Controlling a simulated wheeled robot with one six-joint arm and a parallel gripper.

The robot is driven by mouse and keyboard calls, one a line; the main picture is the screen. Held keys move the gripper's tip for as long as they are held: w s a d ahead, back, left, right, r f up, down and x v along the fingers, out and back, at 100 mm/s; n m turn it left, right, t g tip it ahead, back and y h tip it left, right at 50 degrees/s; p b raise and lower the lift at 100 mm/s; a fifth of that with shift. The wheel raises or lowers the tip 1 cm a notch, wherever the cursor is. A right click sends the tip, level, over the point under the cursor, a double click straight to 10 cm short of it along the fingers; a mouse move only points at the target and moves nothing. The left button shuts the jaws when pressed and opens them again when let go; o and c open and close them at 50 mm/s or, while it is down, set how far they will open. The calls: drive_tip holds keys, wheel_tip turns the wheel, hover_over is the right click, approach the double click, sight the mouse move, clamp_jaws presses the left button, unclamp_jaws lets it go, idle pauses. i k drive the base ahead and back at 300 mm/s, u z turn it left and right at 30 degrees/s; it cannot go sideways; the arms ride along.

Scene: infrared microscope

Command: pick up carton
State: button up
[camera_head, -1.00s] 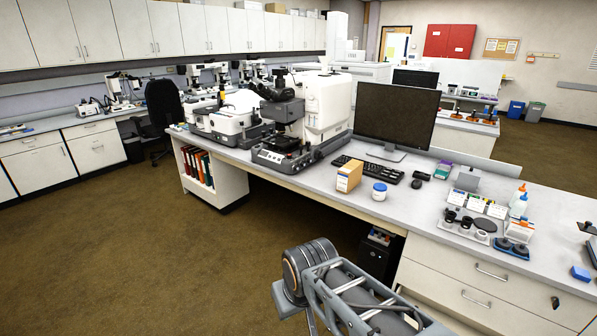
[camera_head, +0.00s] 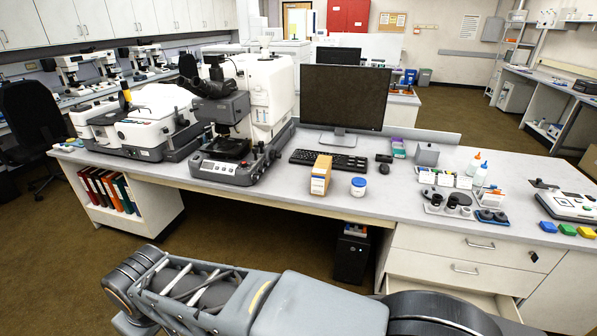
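The carton (camera_head: 320,175) is a small upright box, tan with a pale label, standing on the white bench near its front edge. It is just left of a white tub with a blue lid (camera_head: 358,187) and in front of the keyboard. My grey arm crosses the bottom of the view, below and in front of the bench, well apart from the carton. My gripper is outside the picture, so its opening is hidden.
A microscope (camera_head: 232,140) stands left of the carton, and a monitor (camera_head: 345,98) and keyboard (camera_head: 328,161) are behind it. Bottles (camera_head: 477,172) and small lab parts stand to the right. Below, a drawer (camera_head: 440,292) stands open and a black computer (camera_head: 351,258) is under the bench.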

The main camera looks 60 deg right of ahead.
sight(321, 172)
drive_tip(key=z, duration=0.3)
drive_tip(key=i, duration=0.9)
drive_tip(key=z, duration=1.5)
drive_tip(key=i, duration=0.7)
drive_tip(key=z, duration=0.65)
